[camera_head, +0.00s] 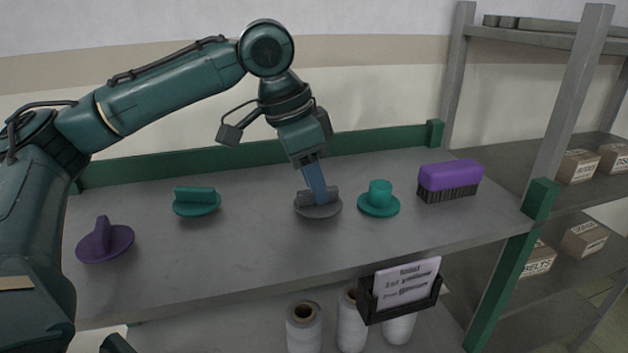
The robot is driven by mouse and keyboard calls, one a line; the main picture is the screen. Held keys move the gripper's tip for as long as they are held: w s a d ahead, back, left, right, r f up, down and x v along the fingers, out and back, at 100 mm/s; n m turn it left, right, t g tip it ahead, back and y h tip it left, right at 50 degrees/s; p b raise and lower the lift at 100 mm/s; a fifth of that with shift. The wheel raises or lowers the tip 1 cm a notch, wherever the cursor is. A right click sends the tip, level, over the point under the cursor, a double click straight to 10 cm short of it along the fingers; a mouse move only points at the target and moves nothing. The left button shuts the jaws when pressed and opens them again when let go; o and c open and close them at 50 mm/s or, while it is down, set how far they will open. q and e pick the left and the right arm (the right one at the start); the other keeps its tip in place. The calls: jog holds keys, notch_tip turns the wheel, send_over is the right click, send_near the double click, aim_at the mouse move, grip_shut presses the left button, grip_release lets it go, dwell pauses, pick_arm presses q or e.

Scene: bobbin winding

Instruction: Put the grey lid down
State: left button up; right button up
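The grey lid (318,210) is a flat disc with a bar handle, at the middle of the grey shelf top (250,250). My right gripper is not in view.
A teal lid (197,208) and a purple lid (105,243) lie to the left. A teal knobbed lid (379,205) and a purple brush (449,178) stand close on the right. A green rail (200,162) runs along the back. The shelf's front middle is clear.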

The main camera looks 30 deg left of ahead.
pick_arm(q)
jog(key=v, duration=1.1)
jog(key=shift+r, duration=0.35)
